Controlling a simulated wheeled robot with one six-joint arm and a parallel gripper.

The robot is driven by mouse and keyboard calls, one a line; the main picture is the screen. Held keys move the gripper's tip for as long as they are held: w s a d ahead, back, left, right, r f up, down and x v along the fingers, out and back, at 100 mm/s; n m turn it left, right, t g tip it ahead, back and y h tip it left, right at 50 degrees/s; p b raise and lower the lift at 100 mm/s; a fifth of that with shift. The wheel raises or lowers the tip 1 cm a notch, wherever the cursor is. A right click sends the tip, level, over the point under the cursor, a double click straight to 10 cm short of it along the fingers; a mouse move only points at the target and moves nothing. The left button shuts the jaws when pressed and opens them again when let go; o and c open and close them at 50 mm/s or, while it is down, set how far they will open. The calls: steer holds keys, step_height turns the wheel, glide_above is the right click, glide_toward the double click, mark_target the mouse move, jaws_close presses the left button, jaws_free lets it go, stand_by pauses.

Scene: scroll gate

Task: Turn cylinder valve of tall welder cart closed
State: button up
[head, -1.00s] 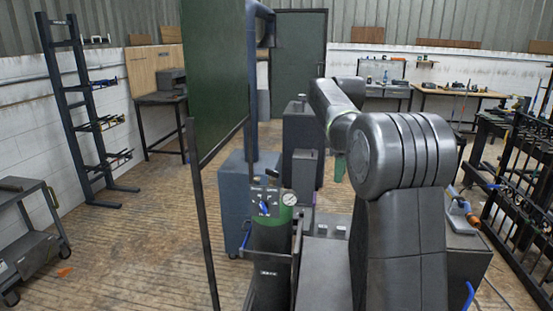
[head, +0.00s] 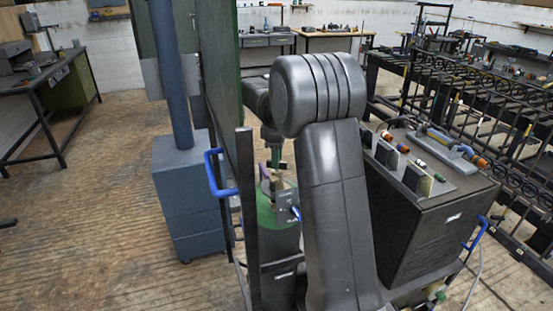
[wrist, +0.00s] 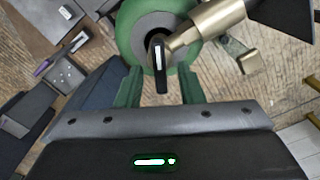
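The gas cylinder, dark with a green shoulder (head: 262,207), stands upright on the welder cart (head: 430,235), partly hidden behind my arm. In the wrist view its green top (wrist: 128,30) fills the upper middle. The valve handle (wrist: 161,80), a dark bar with a white strip, sits over the top's centre. A brass regulator fitting (wrist: 205,22) extends to the upper right. My gripper (wrist: 160,72) is open, with one green finger on each side of the handle and a gap to both. In the head view its green fingers (head: 275,157) point down above the cylinder; contact cannot be told there.
A dark post (head: 247,215) and blue handle (head: 214,173) stand just left of the cylinder. A blue-grey cabinet (head: 188,205) and a green panel (head: 222,90) are behind. Black racks (head: 500,130) line the right.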

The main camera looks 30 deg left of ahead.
steer(key=shift+a+f, duration=0.1)
steer(key=shift+f, duration=0.45)
jaws_close()
